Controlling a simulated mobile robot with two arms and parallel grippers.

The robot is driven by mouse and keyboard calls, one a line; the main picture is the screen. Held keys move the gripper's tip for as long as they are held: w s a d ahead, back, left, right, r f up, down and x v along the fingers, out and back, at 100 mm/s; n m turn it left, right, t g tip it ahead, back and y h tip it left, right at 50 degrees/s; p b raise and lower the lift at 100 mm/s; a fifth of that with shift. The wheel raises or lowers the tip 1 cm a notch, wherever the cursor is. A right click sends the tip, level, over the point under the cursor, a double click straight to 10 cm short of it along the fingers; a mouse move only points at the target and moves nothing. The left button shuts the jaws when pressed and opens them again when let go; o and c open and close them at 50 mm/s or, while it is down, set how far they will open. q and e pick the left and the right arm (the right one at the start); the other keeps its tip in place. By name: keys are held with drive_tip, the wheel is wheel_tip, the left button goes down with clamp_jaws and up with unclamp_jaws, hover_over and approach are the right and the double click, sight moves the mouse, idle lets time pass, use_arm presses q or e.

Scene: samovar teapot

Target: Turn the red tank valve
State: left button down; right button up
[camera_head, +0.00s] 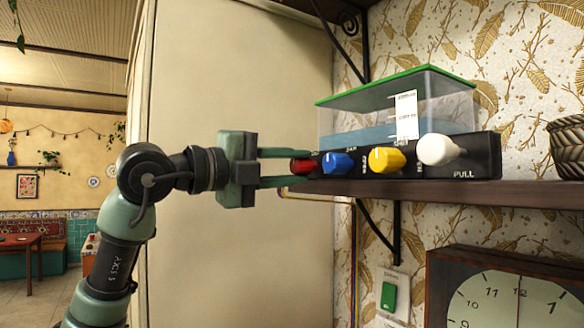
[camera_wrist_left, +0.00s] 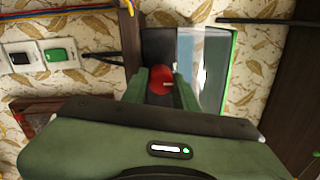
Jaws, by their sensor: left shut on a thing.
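The red tank valve (camera_head: 302,166) is at the left end of the black panel (camera_head: 480,158) under a clear water tank (camera_head: 400,108) with a green lid. My left gripper (camera_head: 300,167) reaches in from the left, its two fingers above and below the valve, shut on it. In the left wrist view the red valve (camera_wrist_left: 161,79) sits between the green fingertips (camera_wrist_left: 161,82). A blue knob (camera_head: 338,163), a yellow knob (camera_head: 386,160) and a white knob (camera_head: 436,150) follow to the right on the panel. My right gripper is not in view.
The panel and tank stand on a wooden shelf (camera_head: 440,191). A woven basket (camera_head: 567,148) stands at the shelf's right end. Below are a wall switch with a green rocker (camera_head: 388,296) and a clock (camera_head: 510,300). A tall pale panel (camera_head: 240,70) stands behind my arm.

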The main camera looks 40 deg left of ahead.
use_arm(q)
drive_tip(key=shift+r+n, duration=0.1)
drive_tip(key=shift+n, duration=0.3)
drive_tip(key=c, duration=1.1)
unclamp_jaws()
drive_tip(key=shift+w, duration=0.1)
drive_tip(key=b+v, duration=0.2)
drive_tip(key=v, duration=0.5)
drive_tip(key=shift+s+b, duration=0.35)
drive_tip(key=shift+s, duration=0.05)
drive_tip(key=shift+a, duration=0.1)
